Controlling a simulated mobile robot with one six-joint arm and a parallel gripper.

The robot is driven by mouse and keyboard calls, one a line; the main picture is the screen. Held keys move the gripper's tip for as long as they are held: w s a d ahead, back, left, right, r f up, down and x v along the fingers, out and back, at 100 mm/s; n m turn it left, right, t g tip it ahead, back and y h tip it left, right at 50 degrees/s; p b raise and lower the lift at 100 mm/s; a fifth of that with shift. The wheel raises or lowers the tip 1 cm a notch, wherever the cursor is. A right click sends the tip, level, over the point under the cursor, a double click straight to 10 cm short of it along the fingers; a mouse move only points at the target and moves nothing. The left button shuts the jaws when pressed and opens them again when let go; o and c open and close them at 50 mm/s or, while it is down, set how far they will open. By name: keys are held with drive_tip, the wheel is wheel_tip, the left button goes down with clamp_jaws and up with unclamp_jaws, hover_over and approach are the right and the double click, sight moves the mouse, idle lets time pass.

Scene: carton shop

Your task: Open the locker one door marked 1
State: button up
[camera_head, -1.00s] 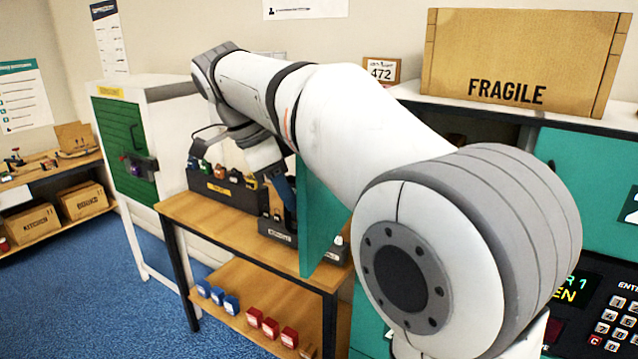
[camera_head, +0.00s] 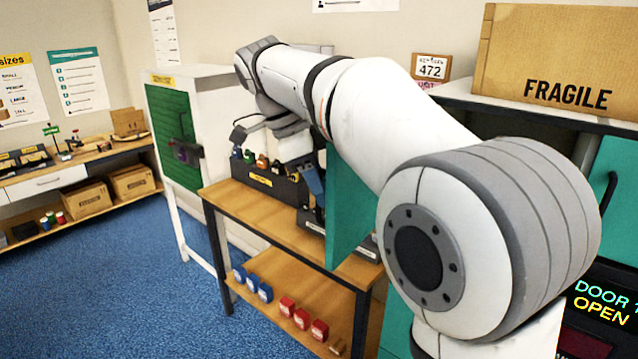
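A teal locker door (camera_head: 347,215) stands swung out from the locker, seen nearly edge-on, with my arm passing above and in front of it. Its number does not show, so I cannot read whether it is the door marked 1. The locker's dark display (camera_head: 603,303) at the right edge reads "DOOR 1 OPEN", partly cut off. My gripper (camera_head: 313,184) hangs from the far end of my arm, just left of the teal door. Its fingertips are small and partly hidden; I cannot tell whether they touch the door or are open.
A wooden bench (camera_head: 265,222) with a dark bin (camera_head: 262,182) stands behind the door, with blue and red items on its lower shelf. A white cabinet with a green shutter (camera_head: 172,140) is left of it. A FRAGILE carton (camera_head: 560,60) sits on the locker. Blue floor (camera_head: 110,270) is clear at left.

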drive_tip(key=v, duration=0.8)
drive_tip(key=shift+f, duration=0.1)
idle(0.3)
